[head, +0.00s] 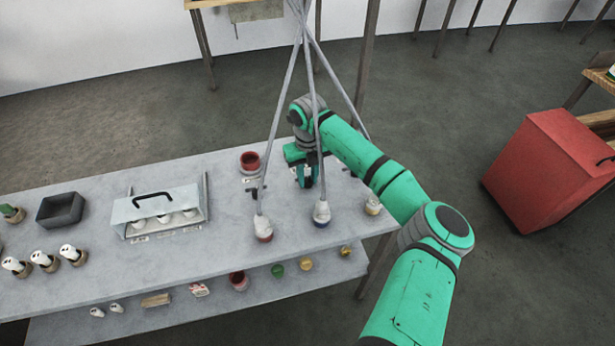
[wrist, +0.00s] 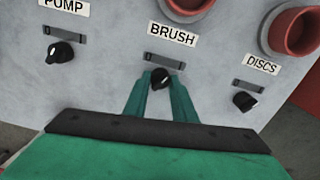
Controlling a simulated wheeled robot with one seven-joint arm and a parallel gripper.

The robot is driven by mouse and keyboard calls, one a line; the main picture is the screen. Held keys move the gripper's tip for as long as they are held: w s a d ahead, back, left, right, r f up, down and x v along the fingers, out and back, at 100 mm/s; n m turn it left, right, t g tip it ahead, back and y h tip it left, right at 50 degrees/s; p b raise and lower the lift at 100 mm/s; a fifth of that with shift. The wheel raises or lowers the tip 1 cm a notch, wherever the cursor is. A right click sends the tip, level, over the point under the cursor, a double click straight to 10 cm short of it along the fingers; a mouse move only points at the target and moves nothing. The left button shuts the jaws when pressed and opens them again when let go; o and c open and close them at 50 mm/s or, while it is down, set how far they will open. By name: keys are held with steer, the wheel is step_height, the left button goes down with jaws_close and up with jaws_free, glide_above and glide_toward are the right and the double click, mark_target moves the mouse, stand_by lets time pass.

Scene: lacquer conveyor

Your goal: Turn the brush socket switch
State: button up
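The brush switch is a small black knob (wrist: 161,78) with a pale mark, below the BRUSH label (wrist: 171,34) on a grey panel in the wrist view. My gripper (wrist: 161,84) has its two green fingers on either side of this knob, with little or no gap, and looks shut on it. In the head view my gripper (head: 308,183) is over the right part of the grey table (head: 100,262). The switch is hidden there behind the gripper.
The PUMP knob (wrist: 60,52) and the DISCS knob (wrist: 244,101) flank the brush switch. Red sockets (wrist: 296,30) are beyond. Hanging grey rods (head: 283,120) with capped ends stand close to my arm. A handled rack (head: 125,212) is left.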

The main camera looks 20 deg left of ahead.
mark_target(307, 179)
steer(key=shift+c, duration=1.2)
steer(key=shift+n, duration=0.3)
steer(key=n, duration=0.5)
steer(key=shift+w+r, duration=0.1)
steer(key=n, duration=0.6)
steer(key=shift+a, duration=0.1)
steer(key=shift+n, duration=0.4)
steer(key=o, duration=1)
steer(key=shift+o, duration=0.2)
step_height(307, 179, up, 11)
